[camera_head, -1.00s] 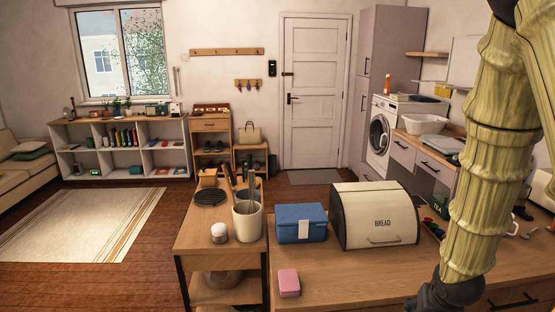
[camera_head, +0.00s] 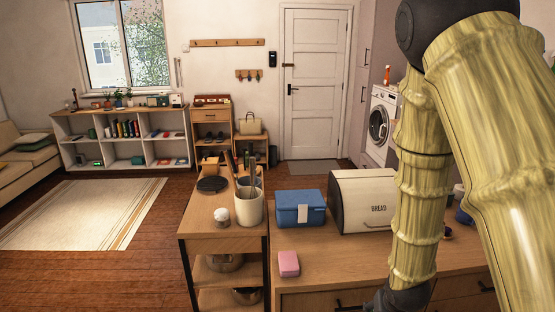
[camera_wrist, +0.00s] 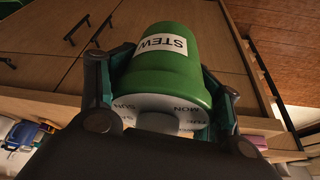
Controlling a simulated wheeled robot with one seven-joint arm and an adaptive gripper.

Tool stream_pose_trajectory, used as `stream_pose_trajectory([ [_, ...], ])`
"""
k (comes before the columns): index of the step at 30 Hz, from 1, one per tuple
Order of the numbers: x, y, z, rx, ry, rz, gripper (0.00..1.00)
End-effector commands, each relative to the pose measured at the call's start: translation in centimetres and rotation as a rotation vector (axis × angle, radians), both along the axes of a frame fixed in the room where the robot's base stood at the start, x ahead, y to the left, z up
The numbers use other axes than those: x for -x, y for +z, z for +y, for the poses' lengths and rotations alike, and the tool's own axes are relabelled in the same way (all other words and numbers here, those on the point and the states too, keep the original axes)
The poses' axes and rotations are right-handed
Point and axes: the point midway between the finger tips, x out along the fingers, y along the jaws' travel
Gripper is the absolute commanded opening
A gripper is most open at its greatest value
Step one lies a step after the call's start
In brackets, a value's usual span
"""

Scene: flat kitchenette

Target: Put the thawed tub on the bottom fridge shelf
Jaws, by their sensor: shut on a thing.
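A green tub (camera_wrist: 170,65) with a white "STEW" label is in the wrist view. A pale lid or dial with day words, "SUN" and "MON" among them, is at its end nearest the camera. My gripper (camera_wrist: 168,78) is shut on the tub, with one finger on each side of it. The tub is tilted in the picture and seems to be in front of wooden drawer fronts. In the head view only my arm shows at the lower right; the tub is hidden there. No fridge or fridge shelf is in view.
On the wooden counter (camera_head: 350,260) stand a blue box (camera_head: 300,208), a pink block (camera_head: 288,263) and a bread bin (camera_head: 362,203), partly behind my arm. A side table (camera_head: 208,235) holds a utensil crock (camera_head: 249,208). Open floor and a rug (camera_head: 85,213) lie left.

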Motion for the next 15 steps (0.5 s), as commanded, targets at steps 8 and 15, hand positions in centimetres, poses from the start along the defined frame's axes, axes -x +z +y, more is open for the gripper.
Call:
stream_pose_trajectory([
  [8, -0.4, -5.9, 6.7, -0.005, 0.119, 0.004, 0.28],
  [15, -0.2, -8.2, 9.5, -0.009, 0.163, 0.004, 0.28],
])
